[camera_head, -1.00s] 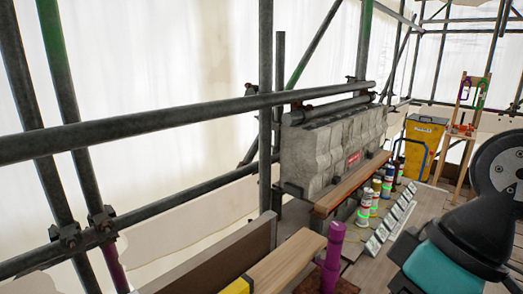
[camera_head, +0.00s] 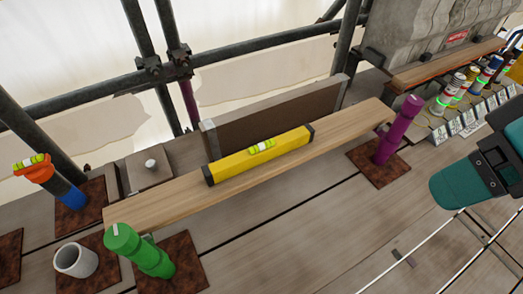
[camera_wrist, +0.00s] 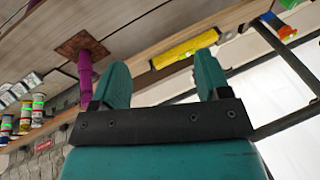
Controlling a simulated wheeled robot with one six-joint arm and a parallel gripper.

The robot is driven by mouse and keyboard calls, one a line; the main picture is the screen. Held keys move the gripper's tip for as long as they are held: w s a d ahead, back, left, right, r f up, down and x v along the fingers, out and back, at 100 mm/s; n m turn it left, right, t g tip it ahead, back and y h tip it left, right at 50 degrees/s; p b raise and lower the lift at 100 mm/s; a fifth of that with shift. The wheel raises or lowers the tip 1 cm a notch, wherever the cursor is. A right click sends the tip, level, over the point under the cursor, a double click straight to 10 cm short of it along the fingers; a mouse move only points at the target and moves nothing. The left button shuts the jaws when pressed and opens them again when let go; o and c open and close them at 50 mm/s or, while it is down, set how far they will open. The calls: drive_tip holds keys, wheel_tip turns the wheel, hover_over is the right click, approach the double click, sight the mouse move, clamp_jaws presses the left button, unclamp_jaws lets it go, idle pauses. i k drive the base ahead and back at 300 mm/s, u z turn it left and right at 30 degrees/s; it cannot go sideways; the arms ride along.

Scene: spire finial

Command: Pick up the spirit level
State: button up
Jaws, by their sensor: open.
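The spirit level (camera_head: 240,163) is a long yellow bar with dark end caps and a yellow-green vial on top. It lies along a wooden plank (camera_head: 160,204) in the middle of the head view. In the wrist view the level (camera_wrist: 183,50) appears beyond and between my fingertips, apart from them. My gripper (camera_wrist: 162,78) has two teal fingers, spread wide with nothing between them. In the head view a teal and dark part of my arm shows at the right edge, well to the right of the level.
A purple post (camera_head: 399,130) stands by the plank's right end, a green post (camera_head: 137,250) by its left end. A dark board (camera_head: 270,115) stands upright behind the level. An orange-and-blue post (camera_head: 50,180) and white cup (camera_head: 76,260) are left. Decking in front is largely clear.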

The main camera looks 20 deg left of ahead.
sight(224, 169)
drive_tip(key=u, duration=0.3)
drive_tip(key=k, duration=0.25)
drive_tip(key=u, duration=0.65)
drive_tip(key=i, duration=0.4)
